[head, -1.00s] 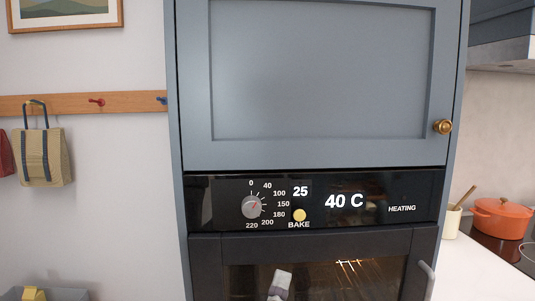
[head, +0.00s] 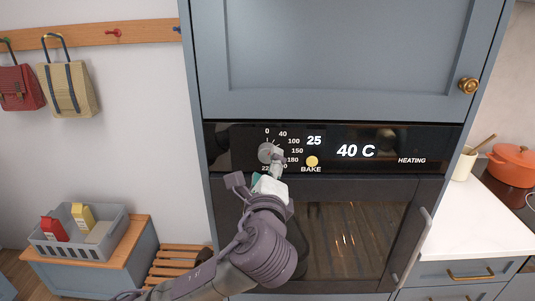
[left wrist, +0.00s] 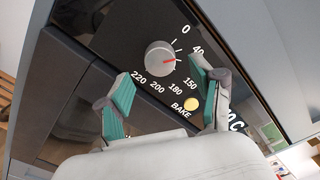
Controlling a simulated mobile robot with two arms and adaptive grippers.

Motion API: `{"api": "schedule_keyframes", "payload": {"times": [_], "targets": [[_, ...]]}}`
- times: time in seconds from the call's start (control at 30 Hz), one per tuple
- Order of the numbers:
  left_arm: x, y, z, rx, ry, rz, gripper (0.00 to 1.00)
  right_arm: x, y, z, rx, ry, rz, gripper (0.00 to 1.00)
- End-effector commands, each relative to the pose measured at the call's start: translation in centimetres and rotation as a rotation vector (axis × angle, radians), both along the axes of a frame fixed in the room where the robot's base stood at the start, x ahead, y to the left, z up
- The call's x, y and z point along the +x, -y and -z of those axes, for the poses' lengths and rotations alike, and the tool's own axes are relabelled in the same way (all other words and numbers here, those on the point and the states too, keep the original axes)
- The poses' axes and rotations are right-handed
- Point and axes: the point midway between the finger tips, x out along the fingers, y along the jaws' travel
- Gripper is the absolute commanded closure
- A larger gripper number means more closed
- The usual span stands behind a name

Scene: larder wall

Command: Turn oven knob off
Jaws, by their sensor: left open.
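The round grey oven knob (head: 268,152) sits at the left of the black control panel, ringed by white numbers from 0 to 220. In the left wrist view the knob (left wrist: 160,58) has a red pointer aimed off the 0, towards the side of the 40. My left gripper (head: 272,170) is just below and in front of the knob. Its teal-padded fingers (left wrist: 158,90) are open and spread, with the knob ahead of the gap and nothing between them. The display reads 40 C, HEATING. My right gripper is not in view.
The yellow BAKE button (head: 312,161) is right of the knob. The oven door handle (head: 412,249) is on the right. A grey crate (head: 80,250) stands on a low bench at left. An orange pot (head: 513,166) stands on the right counter.

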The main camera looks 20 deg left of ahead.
Motion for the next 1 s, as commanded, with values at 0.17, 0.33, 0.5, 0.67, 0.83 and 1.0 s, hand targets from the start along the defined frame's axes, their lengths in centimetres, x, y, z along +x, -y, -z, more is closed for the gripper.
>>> {"api": "schedule_keyframes", "payload": {"times": [0.17,0.33,0.5,0.67,0.83,1.0], "targets": [[2.4,-0.7,-0.2,0.001,0.001,-0.002,0.34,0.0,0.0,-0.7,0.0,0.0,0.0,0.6],[3.3,-1.0,0.0,-0.001,0.0,0.0,0.34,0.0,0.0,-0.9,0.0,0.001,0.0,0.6],[3.4,-1.0,0.0,-0.002,0.0,0.001,0.34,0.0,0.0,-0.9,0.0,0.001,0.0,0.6],[3.4,-1.0,0.0,-0.001,0.0,0.001,0.44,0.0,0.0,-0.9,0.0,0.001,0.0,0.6],[3.4,-1.0,0.0,-0.001,0.0,0.001,0.72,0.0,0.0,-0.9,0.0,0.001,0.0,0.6],[3.4,-1.0,0.0,-0.001,0.0,0.001,0.94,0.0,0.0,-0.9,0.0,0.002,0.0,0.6]]}}
